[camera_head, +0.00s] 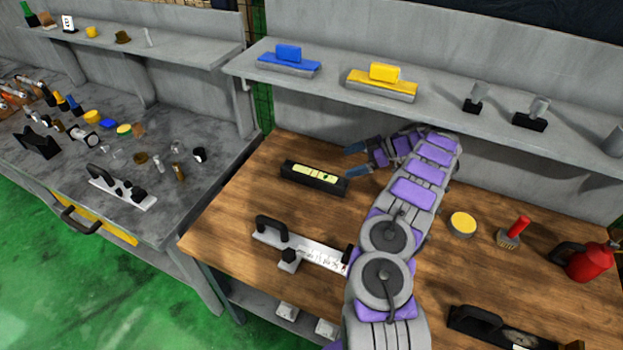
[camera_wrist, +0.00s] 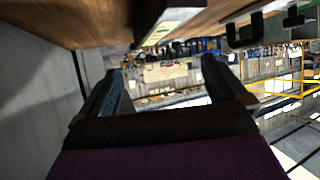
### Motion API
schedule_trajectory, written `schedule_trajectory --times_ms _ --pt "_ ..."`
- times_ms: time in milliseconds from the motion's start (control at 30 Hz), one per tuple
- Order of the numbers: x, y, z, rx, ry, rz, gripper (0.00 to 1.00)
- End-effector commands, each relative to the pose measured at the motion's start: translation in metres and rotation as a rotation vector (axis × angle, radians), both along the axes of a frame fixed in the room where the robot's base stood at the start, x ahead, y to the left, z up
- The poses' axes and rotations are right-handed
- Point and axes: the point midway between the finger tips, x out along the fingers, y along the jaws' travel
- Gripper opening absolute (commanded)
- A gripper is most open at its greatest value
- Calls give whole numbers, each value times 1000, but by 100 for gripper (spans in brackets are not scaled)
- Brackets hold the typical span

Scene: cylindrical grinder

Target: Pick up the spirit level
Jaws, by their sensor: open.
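The spirit level (camera_head: 314,178) is a black bar with a pale yellow strip on top. It lies on the wooden workbench (camera_head: 240,212), left of centre in the head view. In the wrist view the level (camera_wrist: 171,24) shows at the top, beyond the two spread fingers (camera_wrist: 164,80). My arm covers part of the bench.
A shelf (camera_head: 440,100) with blue and yellow blocks overhangs the back of the bench. A metal ruler-like tool with a black handle (camera_head: 270,229) lies in front of the level. A yellow tin (camera_head: 462,223), a brush (camera_head: 514,232) and a red can (camera_head: 588,262) stand right of my arm.

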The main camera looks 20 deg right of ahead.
Motion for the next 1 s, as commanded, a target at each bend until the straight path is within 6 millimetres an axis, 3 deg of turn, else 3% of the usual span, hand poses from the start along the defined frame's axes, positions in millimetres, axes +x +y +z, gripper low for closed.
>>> schedule_trajectory --times_ms 433,767,1000 --pt "23 56 -38 1 3 -1 99" --pt "30 72 -46 2 2 -3 99" --pt "41 97 -60 4 2 -2 99"
